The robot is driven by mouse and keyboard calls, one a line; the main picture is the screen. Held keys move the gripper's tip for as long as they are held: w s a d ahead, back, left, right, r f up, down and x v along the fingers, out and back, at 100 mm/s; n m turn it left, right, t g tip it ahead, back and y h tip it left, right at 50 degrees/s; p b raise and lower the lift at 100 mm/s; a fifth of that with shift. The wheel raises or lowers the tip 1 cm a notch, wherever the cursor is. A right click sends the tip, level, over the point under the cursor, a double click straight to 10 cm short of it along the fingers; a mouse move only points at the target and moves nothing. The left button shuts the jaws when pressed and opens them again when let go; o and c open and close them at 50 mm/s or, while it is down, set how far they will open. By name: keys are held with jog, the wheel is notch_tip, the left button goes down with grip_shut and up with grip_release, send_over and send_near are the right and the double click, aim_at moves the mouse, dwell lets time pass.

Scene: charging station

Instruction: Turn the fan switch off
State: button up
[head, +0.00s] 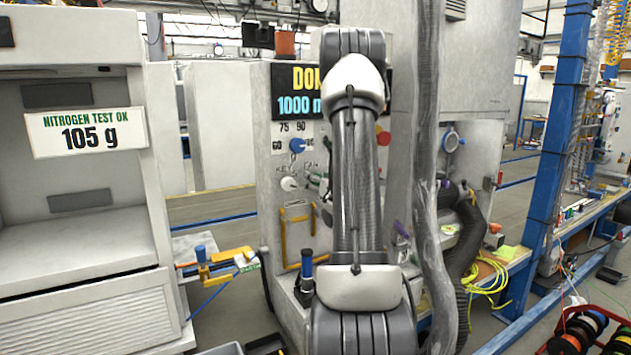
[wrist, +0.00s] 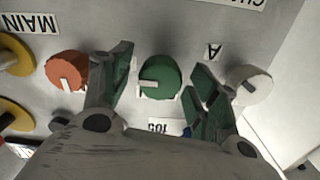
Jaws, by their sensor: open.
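In the wrist view, a round green knob (wrist: 160,77) with a pale pointer sits on the grey panel, between the two fingers of my gripper (wrist: 160,62). My gripper is open, with one finger on each side of the knob; I cannot tell whether either finger touches it. My arm hides my gripper in the head view.
In the wrist view, an orange-red knob (wrist: 67,71) is left of the green one and a white knob (wrist: 249,85) right of it, both close to my fingers. In the head view, a blue knob (head: 297,145) sits above, and a grey hose (head: 428,150) hangs right of my arm.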

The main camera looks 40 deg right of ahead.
jog(key=shift+w+d, duration=0.1)
jog(key=shift+w, duration=0.5)
jog(key=shift+c, duration=0.4)
jog(key=c, duration=1)
jog(key=shift+o, duration=0.2)
